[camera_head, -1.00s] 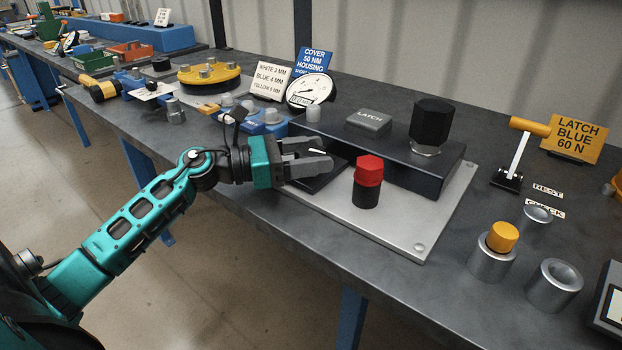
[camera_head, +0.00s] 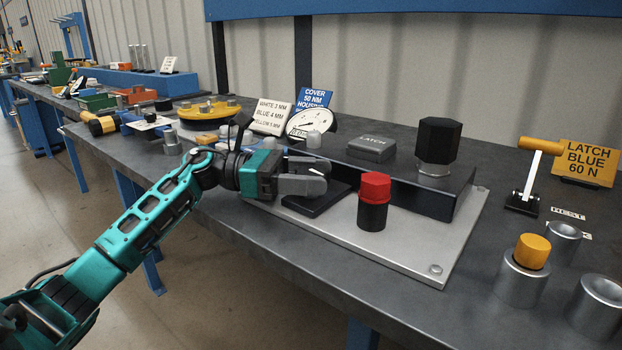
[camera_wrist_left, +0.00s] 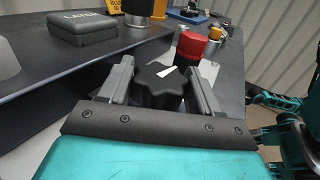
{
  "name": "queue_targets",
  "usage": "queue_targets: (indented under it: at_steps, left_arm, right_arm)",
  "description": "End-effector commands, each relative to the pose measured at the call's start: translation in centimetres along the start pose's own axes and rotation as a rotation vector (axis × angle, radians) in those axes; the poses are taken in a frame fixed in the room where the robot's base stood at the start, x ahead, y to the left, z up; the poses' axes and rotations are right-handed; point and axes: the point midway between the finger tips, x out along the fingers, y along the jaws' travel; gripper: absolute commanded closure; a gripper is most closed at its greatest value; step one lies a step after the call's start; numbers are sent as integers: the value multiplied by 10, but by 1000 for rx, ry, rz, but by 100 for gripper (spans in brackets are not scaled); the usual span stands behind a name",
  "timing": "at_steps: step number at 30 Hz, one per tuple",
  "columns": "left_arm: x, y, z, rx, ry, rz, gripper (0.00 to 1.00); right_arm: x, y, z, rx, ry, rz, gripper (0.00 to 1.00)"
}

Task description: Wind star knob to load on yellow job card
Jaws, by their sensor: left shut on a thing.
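The black star knob (camera_wrist_left: 160,85) with a white mark sits between the fingers of my left gripper (camera_wrist_left: 160,90) in the left wrist view. The gripper is shut on it. In the head view my left gripper (camera_head: 318,177) is over the dark block (camera_head: 318,201) on the front of the grey plate, and its fingers hide the knob. The round white gauge (camera_head: 311,120) stands behind; its needle reading is too small to tell. The yellow job card (camera_head: 587,163) at right reads LATCH BLUE 60 N. My right gripper is not in view.
A red-topped black cylinder (camera_head: 373,203) stands close to the right of my left gripper. Behind it are the dark raised block (camera_head: 425,193), the grey LATCH box (camera_head: 371,148) and a black hexagonal knob (camera_head: 438,139). A yellow-handled lever (camera_head: 528,175) stands further right.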

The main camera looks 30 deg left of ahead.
Motion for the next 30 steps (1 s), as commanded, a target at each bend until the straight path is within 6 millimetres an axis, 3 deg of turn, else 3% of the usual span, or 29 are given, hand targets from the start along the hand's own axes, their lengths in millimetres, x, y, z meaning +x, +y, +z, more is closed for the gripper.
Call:
queue_targets:
  at_steps: [6,7,12,23,30]
  left_arm:
    - [0,0,0,-2,1,0,68]
    - [0,0,0,-3,1,0,34]
    - [0,0,0,-2,1,1,18]
    - [-7,0,-1,-3,2,2,16]
    - [-51,1,-1,-5,3,5,16]
  right_arm:
    - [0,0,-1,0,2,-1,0]
    - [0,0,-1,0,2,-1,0]
    - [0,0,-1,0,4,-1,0]
    - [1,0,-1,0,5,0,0]
    - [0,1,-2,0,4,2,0]
